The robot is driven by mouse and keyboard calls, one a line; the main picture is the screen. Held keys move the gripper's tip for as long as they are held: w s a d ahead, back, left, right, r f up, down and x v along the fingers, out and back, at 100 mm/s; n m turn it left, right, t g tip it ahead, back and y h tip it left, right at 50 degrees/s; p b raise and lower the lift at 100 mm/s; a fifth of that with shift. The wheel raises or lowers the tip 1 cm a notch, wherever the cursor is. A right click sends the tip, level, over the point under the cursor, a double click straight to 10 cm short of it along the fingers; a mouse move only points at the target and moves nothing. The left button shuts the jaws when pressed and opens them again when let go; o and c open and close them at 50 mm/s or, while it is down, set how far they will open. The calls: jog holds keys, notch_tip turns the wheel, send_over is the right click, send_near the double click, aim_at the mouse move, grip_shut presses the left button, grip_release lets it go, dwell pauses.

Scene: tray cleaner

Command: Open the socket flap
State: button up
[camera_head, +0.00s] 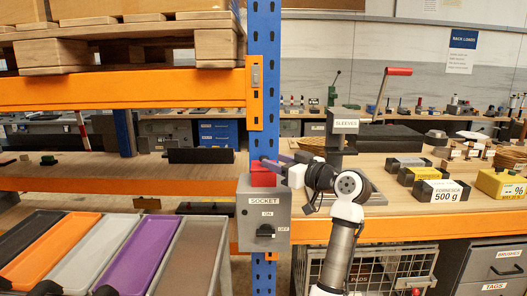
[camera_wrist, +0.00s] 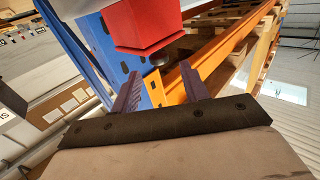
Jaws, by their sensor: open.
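A grey box labelled SOCKET (camera_head: 248,212) is mounted on the blue rack post, with ON and OFF marks and a black switch knob (camera_head: 265,231) on its front. A red part (camera_head: 262,178) sits on top of the box, against the post. In the wrist view a red block (camera_wrist: 145,25) with a dark rounded piece at its lower edge lies just beyond the fingertips; I cannot tell which piece is the flap. My gripper (camera_head: 268,164) is at the post by the red part. Its purple fingers (camera_wrist: 161,70) are apart with nothing between them.
The blue post (camera_head: 264,60) and orange beams (camera_head: 120,90) stand close to my gripper. Coloured trays (camera_head: 70,245) lie at lower left. A sleeves stand (camera_head: 345,127) and labelled weights (camera_head: 440,192) are on the bench at right. A wire basket (camera_head: 390,265) is below.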

aim_at(263, 157)
jog(key=shift+p+x, duration=0.7)
jog(key=shift+x, duration=2.1)
grip_shut()
